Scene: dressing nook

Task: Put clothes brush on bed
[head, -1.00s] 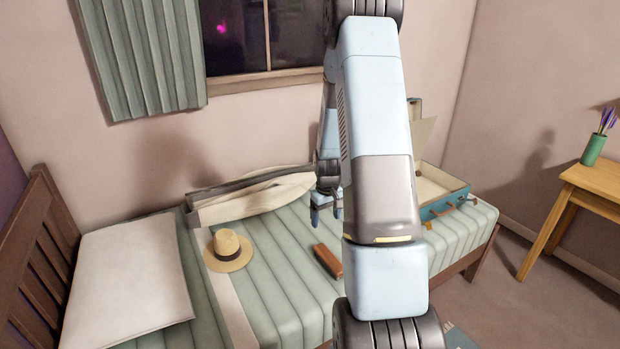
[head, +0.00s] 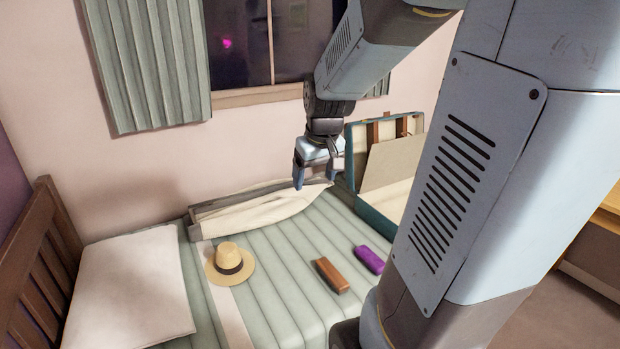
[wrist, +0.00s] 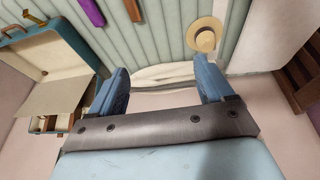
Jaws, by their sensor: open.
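A brown oblong thing that looks like the clothes brush (head: 331,275) lies on the green striped quilt of the bed (head: 285,290), to the right of the straw hat. It also shows at the top of the wrist view (wrist: 133,9). My gripper (head: 315,181) is open and empty, raised over the far side of the bed near the wall, apart from the brown thing. In the wrist view its two blue fingers (wrist: 161,70) are spread with nothing between them.
A straw hat (head: 230,263), a purple oblong thing (head: 369,259) and a pale folded cloth (head: 260,211) lie on the bed. An open teal suitcase (head: 376,217) stands at the right, partly behind my arm. A pillow (head: 130,285) is at the left.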

